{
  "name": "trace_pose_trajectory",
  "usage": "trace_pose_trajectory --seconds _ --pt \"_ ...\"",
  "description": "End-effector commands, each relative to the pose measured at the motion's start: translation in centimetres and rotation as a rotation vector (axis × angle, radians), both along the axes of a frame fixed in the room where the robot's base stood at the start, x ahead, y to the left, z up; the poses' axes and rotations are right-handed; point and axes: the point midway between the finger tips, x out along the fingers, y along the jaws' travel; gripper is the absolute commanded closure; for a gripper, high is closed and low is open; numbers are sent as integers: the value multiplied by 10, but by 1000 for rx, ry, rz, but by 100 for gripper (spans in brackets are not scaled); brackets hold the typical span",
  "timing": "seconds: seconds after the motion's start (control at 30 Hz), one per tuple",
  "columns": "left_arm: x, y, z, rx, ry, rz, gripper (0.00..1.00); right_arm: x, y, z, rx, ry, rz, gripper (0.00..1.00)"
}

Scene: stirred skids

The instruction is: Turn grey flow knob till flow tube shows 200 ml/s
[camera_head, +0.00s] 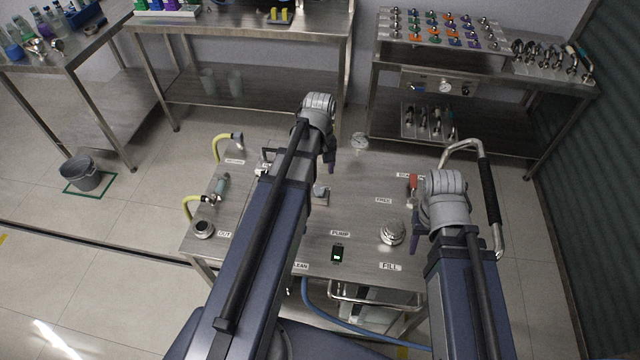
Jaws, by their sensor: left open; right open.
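The steel skid table (290,215) stands in front of me with labelled fittings. A small grey part (321,194), possibly the grey flow knob, sits near the table's middle, partly hidden by my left arm. A small greenish cylinder (222,187) on the table's left may be the flow tube; no reading on it is legible. My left gripper (331,164) is open, mostly hidden behind its wrist, above the table's far middle. My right gripper (421,214) is open, largely hidden by its wrist, over the table's right side near a red-handled fitting (413,183).
Yellow hoses (216,148) rise at the table's left. A round gauge (359,141) is at the far edge. A domed metal fitting (391,232) is by the FILL label, and a small display (337,254) is below PUMP. A tall bent handle (489,195) stands at the right.

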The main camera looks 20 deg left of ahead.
Motion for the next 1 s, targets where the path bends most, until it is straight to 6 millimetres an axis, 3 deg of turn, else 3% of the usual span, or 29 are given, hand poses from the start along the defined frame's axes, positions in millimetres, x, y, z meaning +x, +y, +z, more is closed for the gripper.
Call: trace_pose_trajectory --seconds 0.6,1.0 --pt "0 0 -69 0 0 -3 27 0 0 -69 0 0 0 50" --pt "0 0 -76 0 0 -3 27 0 0 -76 0 0 0 50"
